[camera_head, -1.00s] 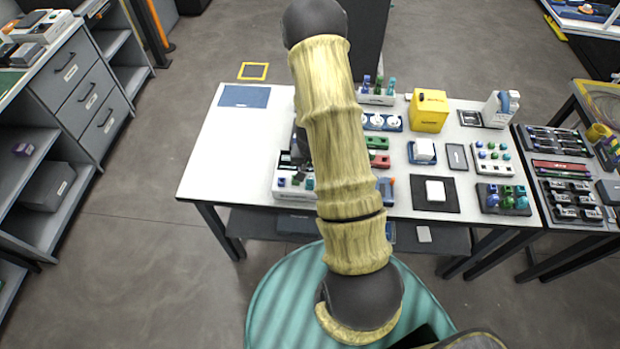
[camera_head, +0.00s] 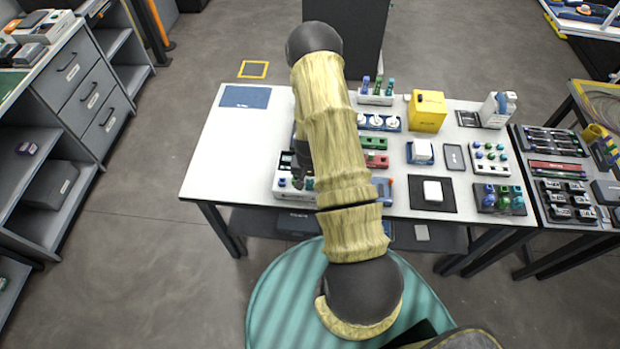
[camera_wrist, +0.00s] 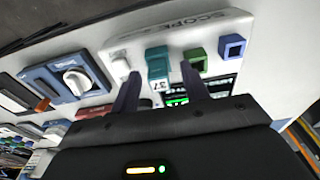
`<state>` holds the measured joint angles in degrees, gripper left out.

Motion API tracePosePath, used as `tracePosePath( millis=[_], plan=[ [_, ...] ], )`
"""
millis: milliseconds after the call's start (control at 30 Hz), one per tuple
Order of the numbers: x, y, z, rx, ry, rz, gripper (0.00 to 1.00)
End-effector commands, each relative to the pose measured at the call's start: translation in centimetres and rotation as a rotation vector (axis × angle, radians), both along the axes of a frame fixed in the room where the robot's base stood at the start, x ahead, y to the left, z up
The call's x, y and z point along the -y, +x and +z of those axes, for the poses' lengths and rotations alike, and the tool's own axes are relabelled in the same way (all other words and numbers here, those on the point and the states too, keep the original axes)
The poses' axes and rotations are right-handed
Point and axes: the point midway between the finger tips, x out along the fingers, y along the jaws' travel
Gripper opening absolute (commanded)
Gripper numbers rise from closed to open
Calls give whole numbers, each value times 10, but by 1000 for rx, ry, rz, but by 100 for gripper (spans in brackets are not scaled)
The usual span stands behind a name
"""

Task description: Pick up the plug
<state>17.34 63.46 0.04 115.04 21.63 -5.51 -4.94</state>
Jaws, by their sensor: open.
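A teal plug (camera_wrist: 157,62) stands in the white scope device (camera_wrist: 185,38), between a white piece (camera_wrist: 120,66) and a green plug (camera_wrist: 196,58). A blue plug (camera_wrist: 231,46) is at the right end of the row. My gripper (camera_wrist: 160,74) is open, its two dark fingers on either side of the teal plug in the wrist view. I cannot tell whether the fingers touch it. In the head view, the white device (camera_head: 284,192) shows at the left of my arm, partly hidden, and my gripper is mostly hidden there.
A blue device with a white knob (camera_wrist: 76,80) is beside the scope device in the wrist view. In the head view, a yellow box (camera_head: 427,112) and a white plug rack (camera_head: 375,98) stand on the white table (camera_head: 222,150). The table's left part is mostly clear.

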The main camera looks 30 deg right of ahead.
Motion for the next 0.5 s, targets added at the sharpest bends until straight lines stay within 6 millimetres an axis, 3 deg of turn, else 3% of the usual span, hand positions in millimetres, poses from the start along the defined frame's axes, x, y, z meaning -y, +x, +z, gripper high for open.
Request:
tracePosePath(
  millis=[500],
  plan=[
    [0,0,0,0,0,0,45]
  ],
)
